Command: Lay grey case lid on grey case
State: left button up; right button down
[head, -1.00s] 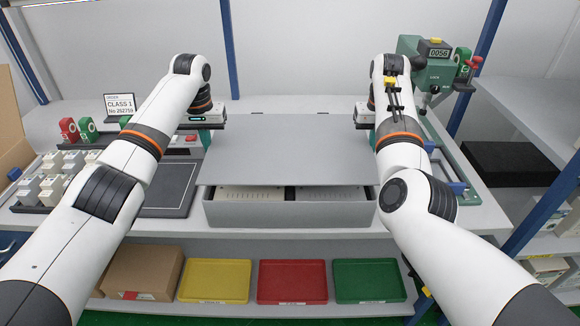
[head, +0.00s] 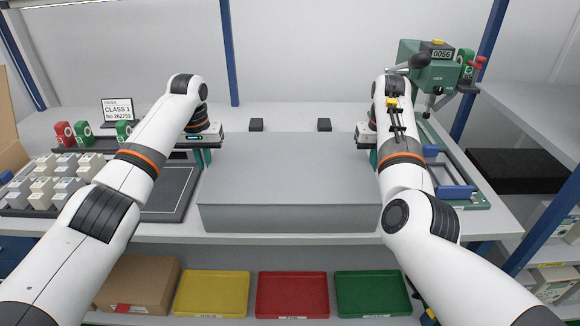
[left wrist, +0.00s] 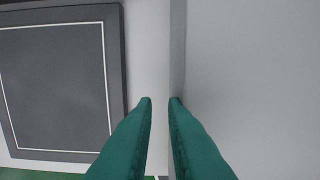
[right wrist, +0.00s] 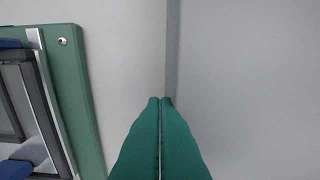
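The grey case lid (head: 290,168) lies flat over the grey case (head: 290,219) on the bench and covers its opening. Only the case's front wall shows below it, and the inside is hidden. My left gripper (head: 203,157) points down at the lid's left side. In the left wrist view its fingertips (left wrist: 161,100) are a little apart, with pale bench between them and the lid edge beside the right finger. My right gripper (head: 373,158) points down at the lid's right side. In the right wrist view its fingertips (right wrist: 160,99) are together beside the edge, with nothing seen between them.
Two black blocks (head: 256,125) (head: 324,125) stand behind the lid. A dark mat (head: 170,190) lies left, near pale blocks (head: 50,185). Yellow, red and green trays (head: 292,295) sit below.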

jog(key=c, duration=2.2)
grip_release()
jog(key=shift+r, duration=0.1)
jog(key=c, duration=1.8)
grip_release()
jog(key=shift+w+d, duration=0.1)
jog(key=shift+d, duration=0.05)
jog(key=shift+c, duration=0.2)
jog(key=shift+o, duration=0.4)
jog(key=shift+d+r, duration=0.1)
jog(key=shift+d, duration=0.05)
pick_arm(q)
jog(key=shift+w+d+r, duration=0.1)
notch_tip(320, 180, up, 12)
jog(key=shift+s+a, duration=0.2)
jog(key=shift+s, duration=0.25)
pick_arm(e)
notch_tip(320, 180, up, 12)
jog(key=shift+s+d, duration=0.15)
jog(key=shift+s, duration=0.2)
